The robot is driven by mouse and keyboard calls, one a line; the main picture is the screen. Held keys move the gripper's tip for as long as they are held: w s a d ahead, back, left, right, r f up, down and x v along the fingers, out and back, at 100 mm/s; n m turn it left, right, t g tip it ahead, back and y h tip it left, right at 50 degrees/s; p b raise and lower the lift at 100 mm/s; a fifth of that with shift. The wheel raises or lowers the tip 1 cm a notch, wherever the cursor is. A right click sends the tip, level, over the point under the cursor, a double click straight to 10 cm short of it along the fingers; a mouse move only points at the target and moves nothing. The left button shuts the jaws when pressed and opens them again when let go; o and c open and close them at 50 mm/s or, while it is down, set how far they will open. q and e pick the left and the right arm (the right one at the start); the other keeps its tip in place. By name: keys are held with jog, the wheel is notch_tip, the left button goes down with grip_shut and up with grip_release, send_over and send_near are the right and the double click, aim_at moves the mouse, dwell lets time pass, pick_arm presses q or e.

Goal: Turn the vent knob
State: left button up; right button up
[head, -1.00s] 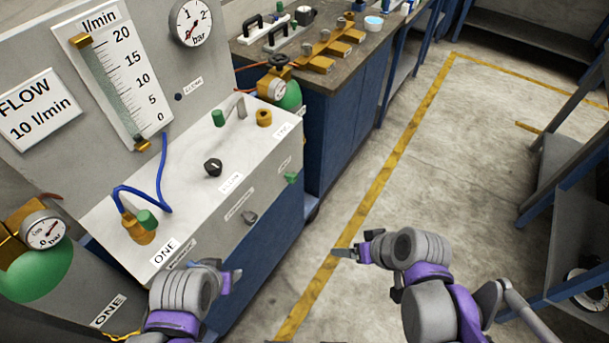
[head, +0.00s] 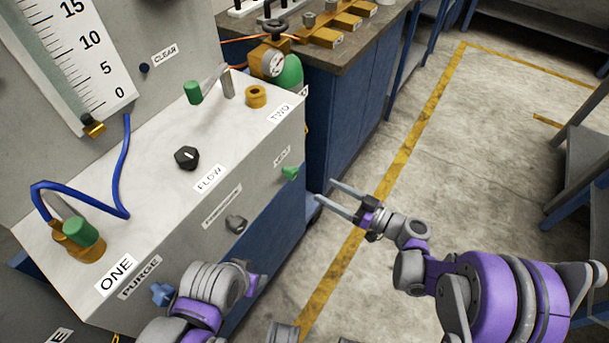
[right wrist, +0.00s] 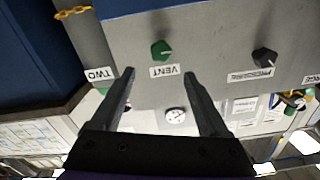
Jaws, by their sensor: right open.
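The green vent knob (head: 290,172) sits on the front face of the grey console, below a small label. In the right wrist view the green knob (right wrist: 161,50) shows a pale pointer mark, with its VENT label beside it. My right gripper (head: 326,190) is open and empty. It is to the right of the knob in the head view, apart from it, fingers pointing towards the console. In the right wrist view the knob lies beyond and between the fingertips (right wrist: 160,73). My left arm is low in front of the console; its fingers cannot be made out.
The grey console (head: 150,190) also carries a black flow knob (head: 187,157), a grey knob (head: 236,224), a blue purge knob (head: 162,293) and green-capped fittings. A workbench (head: 345,60) stands behind. Open floor (head: 470,150) lies to the right.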

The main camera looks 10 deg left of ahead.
aim_at(296, 174)
jog(key=b+x, duration=0.1)
jog(key=x, duration=0.9)
jog(key=shift+a, duration=0.15)
grip_shut()
